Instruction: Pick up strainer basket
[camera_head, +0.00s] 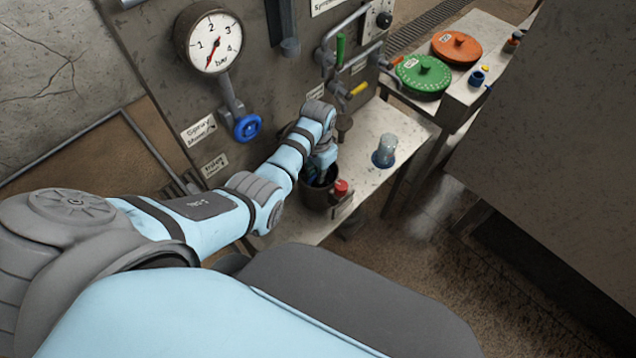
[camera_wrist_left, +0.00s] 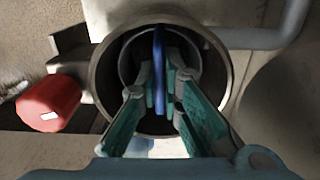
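The strainer basket (camera_wrist_left: 128,68) sits inside a dark round housing (camera_wrist_left: 222,75). Its thin blue handle (camera_wrist_left: 159,68) stands upright across the middle in the left wrist view. My left gripper (camera_wrist_left: 163,78) reaches down into the housing, with one teal finger on each side of the handle. The fingertips are very close to it; I cannot tell whether they press on it. In the head view the housing (camera_head: 316,199) stands on a pale bench, and my left gripper (camera_head: 322,168) mostly hides the basket. My right gripper is not in view.
A red knob (camera_wrist_left: 48,102) sits beside the housing. Behind is a panel with a gauge (camera_head: 213,42), a blue valve wheel (camera_head: 247,127) and pipes. Green (camera_head: 422,74) and orange (camera_head: 456,47) discs lie farther right.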

